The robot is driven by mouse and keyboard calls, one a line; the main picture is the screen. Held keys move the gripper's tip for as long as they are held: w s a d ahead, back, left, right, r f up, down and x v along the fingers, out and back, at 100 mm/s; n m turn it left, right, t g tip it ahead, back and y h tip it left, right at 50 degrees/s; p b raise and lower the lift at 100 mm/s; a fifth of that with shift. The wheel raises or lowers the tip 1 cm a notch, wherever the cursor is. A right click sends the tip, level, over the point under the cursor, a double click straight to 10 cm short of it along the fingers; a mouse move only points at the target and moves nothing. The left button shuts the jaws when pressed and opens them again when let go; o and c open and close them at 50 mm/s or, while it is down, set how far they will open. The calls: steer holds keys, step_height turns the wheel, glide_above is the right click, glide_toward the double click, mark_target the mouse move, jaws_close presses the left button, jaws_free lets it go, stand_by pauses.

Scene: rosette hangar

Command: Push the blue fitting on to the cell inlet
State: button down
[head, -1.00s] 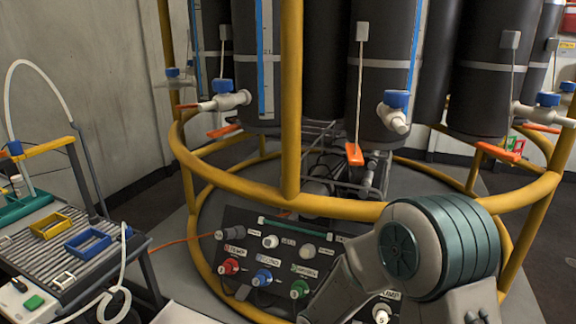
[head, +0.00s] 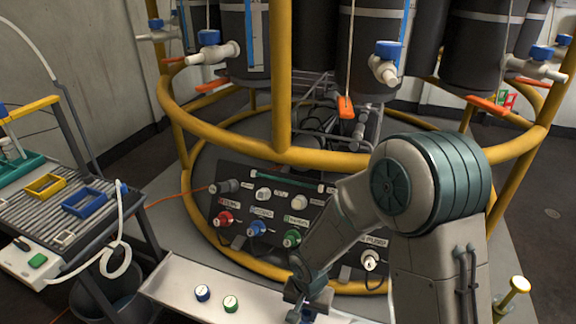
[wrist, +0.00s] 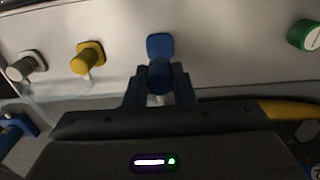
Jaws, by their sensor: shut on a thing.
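The blue fitting (wrist: 160,76) sits between the two fingers of my gripper (wrist: 160,82) in the wrist view, and the gripper is shut on it. A square blue plate (wrist: 160,44) shows directly beyond the fitting on a pale surface; the fitting overlaps it in the picture. I cannot tell whether they touch or are joined. A pale piece shows below the fitting between the fingers. In the head view my gripper (head: 306,301) is low at the front edge of a pale shelf, and the fitting cannot be made out there.
The wrist view shows a yellow fitting (wrist: 88,58) and a grey-white one (wrist: 27,66) to the left, and a green cap (wrist: 304,35) at right. The head view shows a dark panel (head: 236,180) with coloured knobs, a yellow ring rail (head: 240,142) and a pale shelf (head: 180,277) with two caps.

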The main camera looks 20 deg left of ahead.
steer(key=shift+w+a+r+n+h, duration=0.15)
steer(key=shift+w+n, duration=0.15)
steer(key=shift+n, duration=0.25)
steer(key=shift+w+a+f+n+h, duration=0.15)
steer(key=shift+w+n, duration=0.15)
steer(key=shift+n, duration=0.25)
steer(key=w+a+r+n+t, duration=0.6)
steer(key=w+a+r+n, duration=0.25)
steer(key=a, duration=0.25)
steer(key=w+a+r+n+t, duration=0.6)
steer(key=w+a+r+n, duration=0.2)
steer(key=a+r, duration=0.15)
steer(key=shift+m, duration=0.25)
steer(key=shift+f+x, duration=0.2)
steer(key=shift+x, duration=1.1)
steer(key=shift+f+x, duration=0.15)
steer(key=shift+x, duration=1.15)
steer(key=shift+s+a, duration=0.15)
steer(key=shift+s, duration=0.05)
steer(key=shift+b, duration=0.9)
